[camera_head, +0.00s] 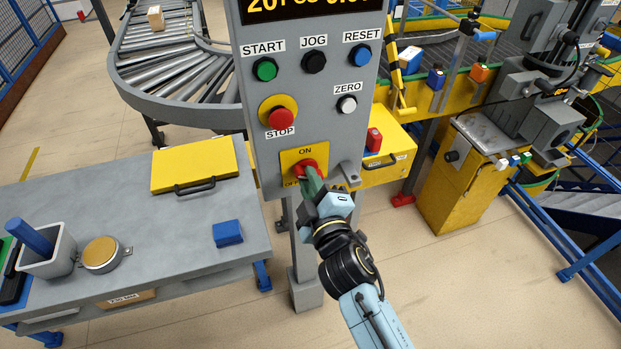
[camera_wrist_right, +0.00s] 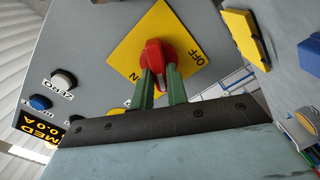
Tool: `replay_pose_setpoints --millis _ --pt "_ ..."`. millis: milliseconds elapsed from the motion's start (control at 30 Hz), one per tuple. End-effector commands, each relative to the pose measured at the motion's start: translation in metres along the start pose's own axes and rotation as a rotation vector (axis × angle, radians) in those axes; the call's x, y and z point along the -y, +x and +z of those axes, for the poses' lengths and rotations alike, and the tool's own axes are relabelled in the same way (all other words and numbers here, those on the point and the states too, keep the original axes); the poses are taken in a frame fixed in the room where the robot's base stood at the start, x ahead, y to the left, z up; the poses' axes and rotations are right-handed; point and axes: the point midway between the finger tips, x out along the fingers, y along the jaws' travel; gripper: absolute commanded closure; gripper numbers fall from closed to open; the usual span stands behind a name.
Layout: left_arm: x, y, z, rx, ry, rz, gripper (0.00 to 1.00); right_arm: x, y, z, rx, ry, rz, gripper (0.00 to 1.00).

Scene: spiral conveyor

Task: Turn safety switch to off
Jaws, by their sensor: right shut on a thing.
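The safety switch is a red rotary knob (camera_head: 306,168) on a yellow plate (camera_head: 289,156) low on the grey control panel. The plate reads ON at its top and OFF at its lower left, where the gripper partly covers it. My right gripper (camera_head: 312,182) reaches up from below right and is shut on the knob. In the right wrist view, two green fingers (camera_wrist_right: 159,88) stand on either side of the red knob (camera_wrist_right: 156,56). ON and OFF both show on the plate there. The exact angle of the knob is hard to tell. My left gripper is not in view.
Above the switch are a red stop button (camera_head: 281,118) and the start, jog, reset and zero buttons. A grey table (camera_head: 120,215) with a yellow case and blue block stands left. A roller conveyor (camera_head: 165,60) is behind. A yellow box (camera_head: 388,163) sits close right of the panel.

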Motion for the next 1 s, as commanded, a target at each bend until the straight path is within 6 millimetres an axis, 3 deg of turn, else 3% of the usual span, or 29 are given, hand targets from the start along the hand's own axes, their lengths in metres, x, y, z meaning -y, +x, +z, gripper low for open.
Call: replay_pose_setpoints --millis 500,1000 --pt "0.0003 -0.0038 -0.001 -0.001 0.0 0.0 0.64 0.0022 0.0002 0.0001 -0.002 -0.41 0.001 1.0" --pt "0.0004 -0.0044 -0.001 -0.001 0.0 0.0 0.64 0.0031 0.0002 0.0007 0.0 -0.534 0.0 1.0"
